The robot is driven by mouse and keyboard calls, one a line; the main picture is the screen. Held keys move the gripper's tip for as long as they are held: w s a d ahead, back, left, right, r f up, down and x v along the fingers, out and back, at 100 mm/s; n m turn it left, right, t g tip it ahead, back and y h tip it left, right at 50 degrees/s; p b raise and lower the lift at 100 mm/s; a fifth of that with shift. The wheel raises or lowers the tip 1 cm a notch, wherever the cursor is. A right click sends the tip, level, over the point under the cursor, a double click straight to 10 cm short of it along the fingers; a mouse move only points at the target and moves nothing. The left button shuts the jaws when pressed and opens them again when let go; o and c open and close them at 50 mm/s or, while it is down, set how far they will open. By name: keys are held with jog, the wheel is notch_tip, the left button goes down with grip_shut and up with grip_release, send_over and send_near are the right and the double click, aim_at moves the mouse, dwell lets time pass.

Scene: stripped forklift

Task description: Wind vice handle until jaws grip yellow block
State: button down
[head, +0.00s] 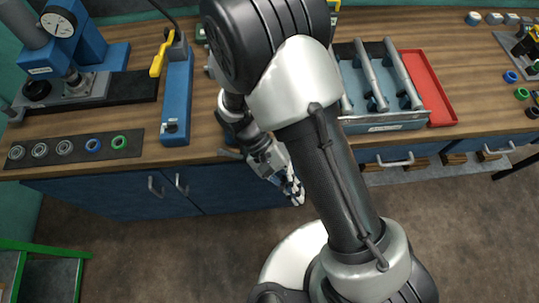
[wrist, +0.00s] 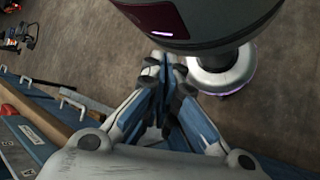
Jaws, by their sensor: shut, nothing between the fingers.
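My gripper (head: 296,194) hangs in front of the blue bench front, below the worktop edge, with its fingers pointing down toward the floor. In the wrist view its fingers (wrist: 165,66) are together with nothing between them. I cannot make out the vice, its handle or its jaws for certain in either view; my arm covers the middle of the bench. A small patch of yellow (head: 334,4) shows beside my arm at the top edge of the head view; I cannot tell whether it is the yellow block.
A blue press (head: 90,45) stands at the back left, near a blue box (head: 177,105) and a yellow-handled tool (head: 159,60). A dark strip with rings (head: 92,145) lies at the front left. A rack of cylinders (head: 385,122) and red tray (head: 437,100) stand right.

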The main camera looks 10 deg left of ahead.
jog(key=w+r+m+t+y, duration=0.15)
jog(key=w+m+y, duration=0.35)
jog(key=m, duration=0.6)
jog(key=w+r+m+y, duration=0.3)
jog(key=w+m+y, duration=0.2)
jog(key=m, duration=0.7)
jog(key=w+r+m+y, duration=0.3)
jog(key=w+m+y, duration=0.15)
jog(key=m, duration=0.65)
jog(key=shift+y, duration=0.35)
jog(key=b+x, duration=0.5)
jog(key=x, duration=0.9)
jog(key=shift+f+b, duration=0.1)
jog(key=shift+b, duration=0.25)
jog(key=shift+f+y, duration=0.5)
jog(key=shift+y, duration=0.3)
jog(key=shift+a+f+g+y, duration=0.15)
jog(key=shift+f+g+y, duration=0.25)
jog(key=shift+y, duration=0.3)
jog(key=shift+s+a+f+p, duration=0.15)
jog(key=shift+a+f+p, duration=0.4)
jog(key=shift+f+p, duration=0.35)
jog(key=shift+s+a+f+p, duration=0.15)
jog(key=shift+a+f+p, duration=0.5)
jog(key=shift+p, duration=0.45)
